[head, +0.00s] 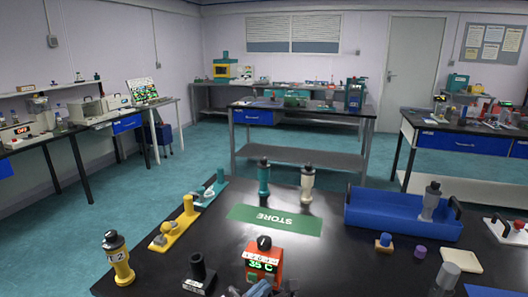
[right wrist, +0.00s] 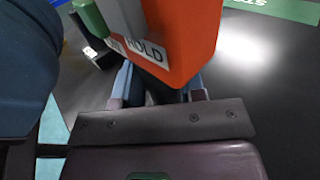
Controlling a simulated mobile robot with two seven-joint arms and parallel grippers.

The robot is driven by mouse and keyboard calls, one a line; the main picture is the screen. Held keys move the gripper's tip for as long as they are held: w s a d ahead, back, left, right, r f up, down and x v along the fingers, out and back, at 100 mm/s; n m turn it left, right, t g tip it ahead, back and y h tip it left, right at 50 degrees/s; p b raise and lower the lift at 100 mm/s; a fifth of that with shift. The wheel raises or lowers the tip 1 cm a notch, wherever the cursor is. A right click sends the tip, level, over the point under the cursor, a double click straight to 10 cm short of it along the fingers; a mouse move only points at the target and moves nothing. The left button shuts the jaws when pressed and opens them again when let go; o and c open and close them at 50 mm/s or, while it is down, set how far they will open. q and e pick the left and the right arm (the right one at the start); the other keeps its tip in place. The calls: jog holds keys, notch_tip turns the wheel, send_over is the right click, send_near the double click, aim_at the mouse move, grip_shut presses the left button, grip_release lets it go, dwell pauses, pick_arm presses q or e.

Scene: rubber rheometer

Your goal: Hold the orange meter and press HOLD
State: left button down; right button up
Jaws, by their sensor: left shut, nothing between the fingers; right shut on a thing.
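The orange meter (head: 264,262) is at the near middle of the black table in the head view, upright, with a black knob on top and a display reading about 35 C. In the right wrist view the meter (right wrist: 190,35) fills the upper middle, with a white HOLD label and a green part beside it. My right gripper (right wrist: 160,88) is shut on the meter, one finger on each side.
A green STORE mat (head: 275,219) lies behind the meter. A blue tray (head: 385,217) stands to the right, a yellow tool (head: 177,222) and a yellow-bodied bottle (head: 118,260) to the left. A black stand (head: 198,275) is close left of the meter.

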pick_arm(q)
jog(key=shift+s+a+f, duration=0.1)
jog(key=shift+s+a, duration=0.2)
jog(key=shift+s, duration=0.65)
jog(key=shift+s+a+r, duration=0.1)
jog(key=shift+s+a, duration=0.25)
jog(key=shift+s, duration=0.55)
jog(key=shift+s+a+f, duration=0.1)
jog(key=shift+s+a, duration=0.2)
jog(key=shift+s, duration=0.65)
jog(key=s, duration=0.1)
jog(key=s+a, duration=0.1)
jog(key=s, duration=0.1)
jog(key=shift+f, duration=0.15)
jog(key=shift+w, duration=0.1)
dwell(0.4)
jog(key=w+d, duration=0.2)
jog(key=w, duration=0.6)
jog(key=shift+w+d, duration=0.15)
jog(key=shift+d, duration=0.2)
jog(key=shift+w, duration=0.15)
dwell(1.9)
